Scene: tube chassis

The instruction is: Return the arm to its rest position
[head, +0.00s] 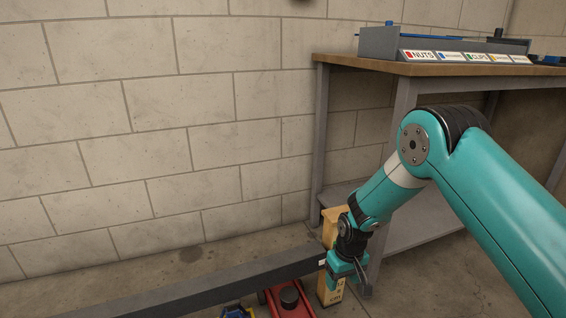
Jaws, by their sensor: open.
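My teal arm reaches in from the right side of the head view and bends downward at its elbow. My gripper (348,268) is at its lower end, low in the picture right of centre. It is open, though the fingertips are small and partly hidden. It is close to the right end of a dark grey beam (190,292) and in front of a tan box (330,288) with dark lettering. I cannot tell whether it touches either.
A workbench (440,68) with a labelled grey parts bin (380,44) stands behind my arm. A red jack-like object (291,300) and a blue item (238,312) lie on the floor by the beam. A block wall (150,130) closes off the back left.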

